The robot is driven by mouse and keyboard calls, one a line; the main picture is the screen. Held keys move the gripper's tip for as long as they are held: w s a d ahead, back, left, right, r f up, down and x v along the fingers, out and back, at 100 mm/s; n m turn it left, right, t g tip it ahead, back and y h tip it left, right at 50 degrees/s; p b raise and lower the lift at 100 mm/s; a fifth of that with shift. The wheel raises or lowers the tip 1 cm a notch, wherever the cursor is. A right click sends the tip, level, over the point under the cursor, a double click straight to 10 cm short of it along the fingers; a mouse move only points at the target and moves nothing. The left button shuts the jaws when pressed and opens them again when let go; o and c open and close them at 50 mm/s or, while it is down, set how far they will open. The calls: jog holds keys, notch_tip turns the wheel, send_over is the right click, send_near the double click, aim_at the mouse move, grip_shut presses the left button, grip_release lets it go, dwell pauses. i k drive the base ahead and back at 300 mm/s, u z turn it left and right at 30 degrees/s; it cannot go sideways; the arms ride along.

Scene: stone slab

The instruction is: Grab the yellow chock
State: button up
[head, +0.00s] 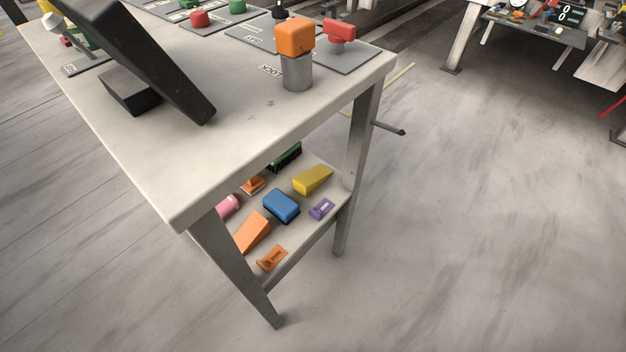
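The yellow chock (313,180) is a wedge lying on the lower shelf of the grey table, towards the right side of that shelf. It lies just behind a blue block (281,205) and a small purple piece (321,209). It appears fully visible below the tabletop edge. I cannot make out my gripper in the head view.
The tabletop (230,150) overhangs the shelf, and table legs (357,160) flank it. The shelf also holds an orange wedge (252,232), a smaller orange piece (272,258) and a pink piece (228,206). A dark rod (390,128) juts out right. The floor (480,220) at right is clear.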

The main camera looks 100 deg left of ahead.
aim_at(305, 183)
jog(key=u, duration=1.8)
jog(key=i, duration=2.85)
jog(key=u, duration=4.15)
jog(key=i, duration=0.5)
jog(key=u, duration=0.05)
